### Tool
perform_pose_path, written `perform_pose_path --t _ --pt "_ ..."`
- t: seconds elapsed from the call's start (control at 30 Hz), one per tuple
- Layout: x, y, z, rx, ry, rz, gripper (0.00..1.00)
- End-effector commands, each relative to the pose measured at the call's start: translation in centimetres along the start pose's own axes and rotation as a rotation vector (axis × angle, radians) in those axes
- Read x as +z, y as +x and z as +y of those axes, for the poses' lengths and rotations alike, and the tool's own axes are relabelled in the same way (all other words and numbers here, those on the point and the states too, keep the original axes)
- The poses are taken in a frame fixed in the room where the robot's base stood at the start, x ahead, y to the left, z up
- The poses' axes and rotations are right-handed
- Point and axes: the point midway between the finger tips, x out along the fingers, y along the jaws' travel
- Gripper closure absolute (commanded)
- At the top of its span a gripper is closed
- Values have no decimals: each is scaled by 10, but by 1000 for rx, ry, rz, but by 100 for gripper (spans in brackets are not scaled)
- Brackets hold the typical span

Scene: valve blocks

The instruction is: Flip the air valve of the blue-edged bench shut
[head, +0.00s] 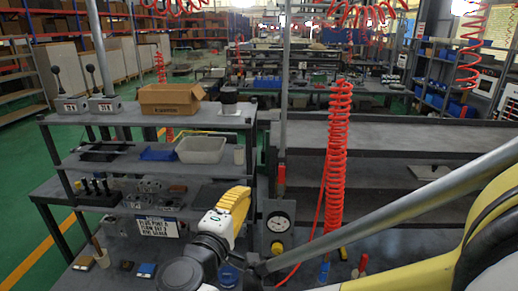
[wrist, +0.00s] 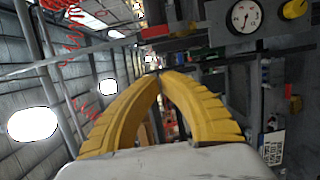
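My gripper (head: 236,196) is in the lower middle of the head view, above the bench shelf. In the wrist view its two yellow fingers (wrist: 162,74) converge until the tips look together, with nothing visible between them. A red handle (head: 281,174) is on the upright behind and to the right of my gripper. A blue handle (head: 324,271) and another red handle (head: 363,262) are low at the right. Red parts also show beyond the fingers in the wrist view (wrist: 183,29). I cannot tell which handle belongs to the blue-edged bench. My gripper is apart from these handles.
A panel holds a round gauge (head: 280,222) and yellow knob (head: 277,248), right of my gripper. A coiled red hose (head: 337,150) hangs further right. A printed sign (head: 157,227) and small blocks (head: 146,270) lie left. Shelves carry a cardboard box (head: 171,98) and pale bin (head: 201,150).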

Motion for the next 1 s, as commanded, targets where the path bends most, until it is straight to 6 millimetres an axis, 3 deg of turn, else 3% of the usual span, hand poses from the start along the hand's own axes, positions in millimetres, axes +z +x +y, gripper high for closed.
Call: perform_pose_path --t 0.37,0.53,0.67,1.0 --pt "-6 -4 4 20 -9 9 100" --pt "-6 4 4 20 -8 7 100" --pt "-5 23 5 19 -8 5 100" --pt "-6 96 6 19 -8 5 100"
